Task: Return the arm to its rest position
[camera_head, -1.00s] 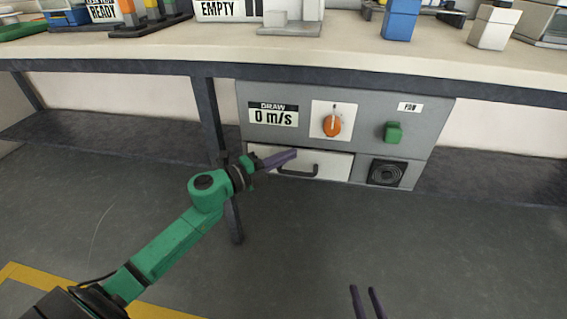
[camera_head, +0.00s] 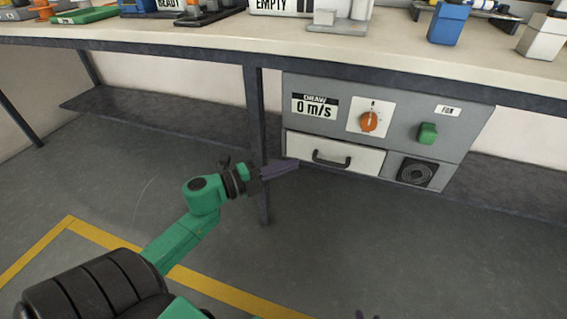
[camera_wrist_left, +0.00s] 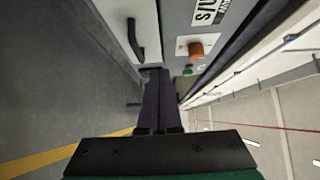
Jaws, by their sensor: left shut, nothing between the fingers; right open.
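My left gripper (camera_head: 297,163) is shut and empty, on the green arm coming in from the lower left in the head view. Its dark fingers lie side by side in the left wrist view (camera_wrist_left: 157,75). They point toward the white drawer front (camera_head: 334,152) under the table, apart from its black handle (camera_head: 331,160) in the head view. The handle also shows at the upper left of the left wrist view (camera_wrist_left: 135,38).
The grey panel (camera_head: 336,130) holds a "0 m/s" display (camera_head: 314,107), an orange knob (camera_head: 369,122) and a green button (camera_head: 427,133). A table leg (camera_head: 256,130) stands just behind my left gripper. The worktop carries several items. The floor in front is clear, with yellow lines (camera_head: 40,252).

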